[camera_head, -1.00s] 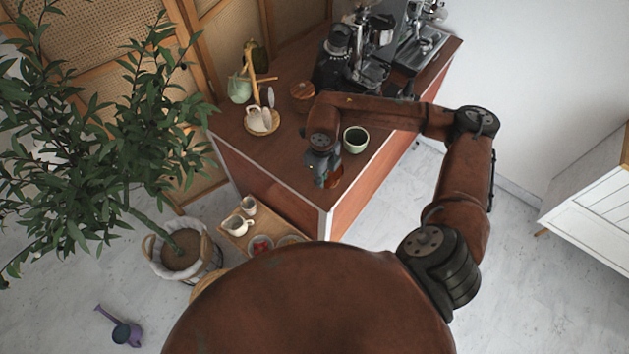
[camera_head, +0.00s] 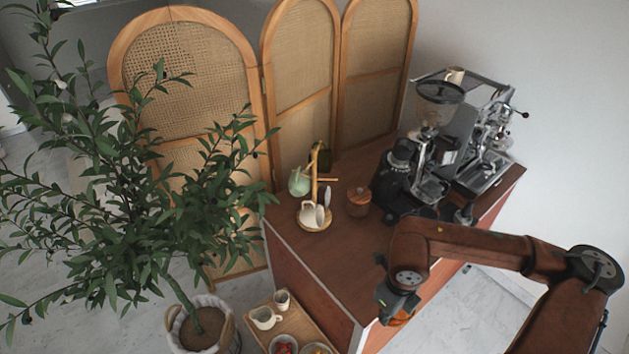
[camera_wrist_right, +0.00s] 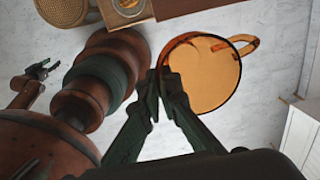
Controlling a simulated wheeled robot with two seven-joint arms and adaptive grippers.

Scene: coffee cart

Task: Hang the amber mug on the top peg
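The amber mug (camera_wrist_right: 212,78) is see-through orange; in the wrist view my right gripper (camera_wrist_right: 163,78) is shut on its wall, with the handle pointing away to the right. In the head view my right gripper (camera_head: 384,297) holds the mug (camera_head: 403,318) beside the cart's front edge, right of and nearer than the mug tree. The wooden mug tree (camera_head: 314,184) stands upright on the cart. A pale green mug (camera_head: 299,184) hangs on its left, a dark mug is behind it, and a bare peg points right. My left gripper (camera_wrist_right: 42,70) shows open and empty in the wrist view.
White cups (camera_head: 312,215) sit at the tree's foot, and a wooden jar (camera_head: 358,202) stands to its right. A grinder (camera_head: 395,180) and espresso machine (camera_head: 485,150) fill the cart's back right. The cart top (camera_head: 345,255) in front of the tree is clear. A plant stands left.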

